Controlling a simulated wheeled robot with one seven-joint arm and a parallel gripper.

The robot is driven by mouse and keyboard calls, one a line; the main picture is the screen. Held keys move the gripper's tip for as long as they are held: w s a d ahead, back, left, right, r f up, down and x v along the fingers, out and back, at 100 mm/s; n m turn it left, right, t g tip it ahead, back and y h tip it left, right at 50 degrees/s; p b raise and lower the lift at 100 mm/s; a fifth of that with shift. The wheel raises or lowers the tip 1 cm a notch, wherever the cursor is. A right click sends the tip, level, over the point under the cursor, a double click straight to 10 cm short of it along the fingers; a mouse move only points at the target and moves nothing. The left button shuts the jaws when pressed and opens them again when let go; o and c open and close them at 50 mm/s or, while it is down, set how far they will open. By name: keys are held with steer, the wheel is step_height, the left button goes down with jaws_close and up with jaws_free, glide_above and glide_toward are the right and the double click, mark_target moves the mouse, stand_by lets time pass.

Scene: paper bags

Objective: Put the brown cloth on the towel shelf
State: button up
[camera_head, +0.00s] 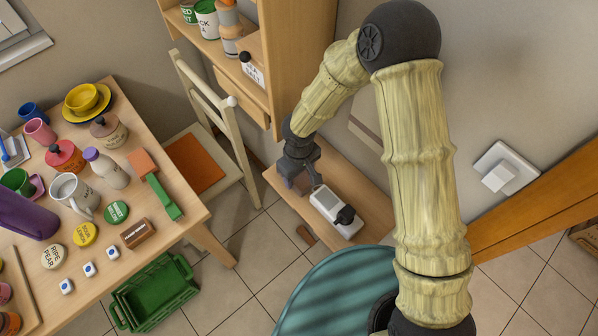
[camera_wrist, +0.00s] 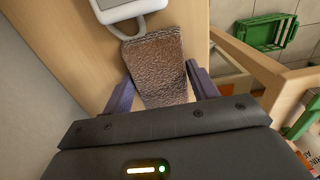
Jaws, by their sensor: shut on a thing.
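The brown cloth (camera_wrist: 160,58) is a textured, roughly rectangular piece in the wrist view. It lies between the two purple fingers of my gripper (camera_wrist: 160,80), which are shut on its sides. Its far end reaches past the fingertips, over a pale wooden surface. In the head view my gripper (camera_head: 296,182) is low over the left end of a low wooden shelf (camera_head: 372,207); the cloth cannot be made out there. Whether the cloth touches the wood is unclear. I cannot tell if this shelf is the towel shelf.
A white device (camera_head: 335,212) with a cable lies on the low shelf, close to the cloth. A chair (camera_head: 215,125) and a crowded table (camera_head: 185,195) stand to the left.

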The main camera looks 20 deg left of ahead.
steer(key=o, duration=0.9)
step_height(320, 180, up, 12)
stand_by(0.6)
